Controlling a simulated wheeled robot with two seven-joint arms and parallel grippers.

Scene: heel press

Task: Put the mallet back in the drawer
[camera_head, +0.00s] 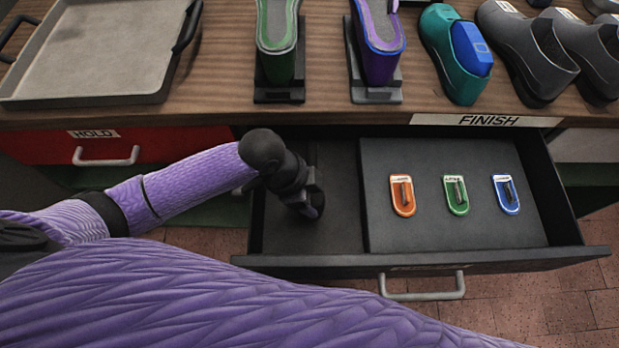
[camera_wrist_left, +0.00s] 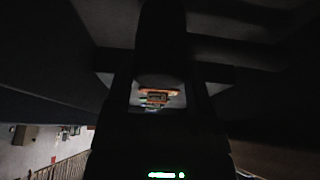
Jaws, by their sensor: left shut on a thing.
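The drawer (camera_head: 290,262) is pulled out below the bench top, with an open bay on its left and a raised dark panel on its right. My left gripper (camera_head: 308,192) is over the left bay, pointing down and to the right. It is shut on a dark, rounded thing, which I take to be the mallet; this shows between the fingers in the left wrist view (camera_wrist_left: 163,45). In the head view the gripper hides most of it, and I cannot tell whether it touches the bay floor. My right gripper is not in view.
Orange (camera_head: 403,196), green (camera_head: 456,195) and blue (camera_head: 506,194) tags lie on the raised panel. The bench top (camera_head: 220,70) carries a grey tray (camera_head: 95,50), two sole stands and several shoes. A red drawer marked HOLD (camera_head: 60,147) is at left.

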